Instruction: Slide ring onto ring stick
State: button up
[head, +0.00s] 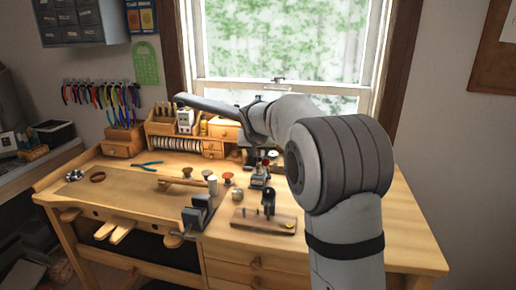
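A small brown ring-shaped band (97,177) lies on the left part of the wooden workbench; it looks like the ring. A tapered wooden stick (180,182) lies near the bench middle and looks like the ring stick; no ring can be made out on it. My arm reaches from the lower right toward the window. My gripper (208,104) seems to be the long grey end pointing left, above the back of the bench and apart from both ring and stick. Its fingers cannot be told apart, so its opening is unclear.
The workbench (330,232) holds a small vise (198,213) at the front and a dark tool on a wooden base (266,216). Blue-handled pliers (149,165) lie behind the stick. Wooden organizers (162,127) line the back. The left bench area around the band is mostly clear.

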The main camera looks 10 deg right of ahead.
aim_at(259, 156)
jog(key=shift+b+x, duration=0.5)
jog(key=shift+x, duration=2.15)
jog(key=c, duration=0.7)
jog(key=shift+c, duration=0.2)
jog(key=shift+r, duration=0.1)
jog(key=shift+r+p, duration=0.95)
jog(key=shift+r, duration=0.45)
jog(key=shift+r, duration=0.1)
jog(key=shift+r+p, duration=0.95)
jog(key=shift+r, duration=0.4)
